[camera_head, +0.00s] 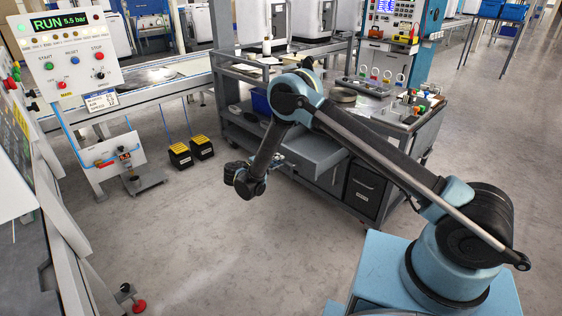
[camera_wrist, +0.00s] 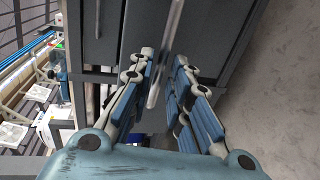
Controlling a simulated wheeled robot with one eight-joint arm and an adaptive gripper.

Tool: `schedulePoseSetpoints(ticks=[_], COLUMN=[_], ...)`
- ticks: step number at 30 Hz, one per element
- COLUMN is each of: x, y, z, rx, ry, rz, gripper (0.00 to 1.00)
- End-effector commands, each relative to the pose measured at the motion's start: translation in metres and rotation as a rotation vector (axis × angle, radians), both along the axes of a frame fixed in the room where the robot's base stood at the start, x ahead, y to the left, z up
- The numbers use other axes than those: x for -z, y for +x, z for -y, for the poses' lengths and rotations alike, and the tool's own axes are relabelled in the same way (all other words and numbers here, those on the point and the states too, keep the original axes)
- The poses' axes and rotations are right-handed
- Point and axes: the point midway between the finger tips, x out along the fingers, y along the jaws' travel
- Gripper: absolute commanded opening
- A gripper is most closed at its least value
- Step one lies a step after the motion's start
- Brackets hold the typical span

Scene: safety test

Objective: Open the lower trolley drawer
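The grey trolley (camera_head: 232,72) stands in the middle of the head view. A grey drawer (camera_head: 312,152) juts from its near side; my arm hides part of the fronts, so I cannot tell clearly which drawer it is. In the wrist view a dark drawer front (camera_wrist: 140,20) with a long metal handle bar (camera_wrist: 172,40) lies ahead. My gripper (camera_wrist: 166,75) is open, its blue-padded fingers apart on either side of the lower end of the bar. I see no clear contact. In the head view my gripper (camera_head: 278,160) is small beside the trolley, partly hidden by the wrist.
A black labelled cabinet (camera_head: 366,190) sits at the trolley's right. Tools and small parts cover the trolley's right top. A control panel (camera_head: 72,50) stands at left, with two black-and-yellow pedals (camera_head: 190,152) on the floor. The floor in front of the trolley (camera_head: 220,240) is clear.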

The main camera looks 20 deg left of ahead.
Motion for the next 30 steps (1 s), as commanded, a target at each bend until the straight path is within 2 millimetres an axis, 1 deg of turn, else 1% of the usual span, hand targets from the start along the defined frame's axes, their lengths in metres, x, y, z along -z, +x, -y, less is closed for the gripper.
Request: schedulePoseSetpoints(ticks=[1,6,10,15,20,30], x=[-0.002,-0.009,-0.012,-0.016,-0.017,-0.017], y=[-0.01,-0.041,-0.06,-0.075,-0.081,-0.08], z=[-0.005,-0.017,-0.024,-0.031,-0.032,-0.032], rx=[-0.003,-0.002,-0.001,-0.001,0.0,0.0], ry=[0.001,0.001,0.0,0.0,-0.001,-0.001], rz=[0.0,-0.001,-0.001,-0.001,-0.001,-0.001], gripper=[0.18,0.18,0.18,0.18,0.18,0.18])
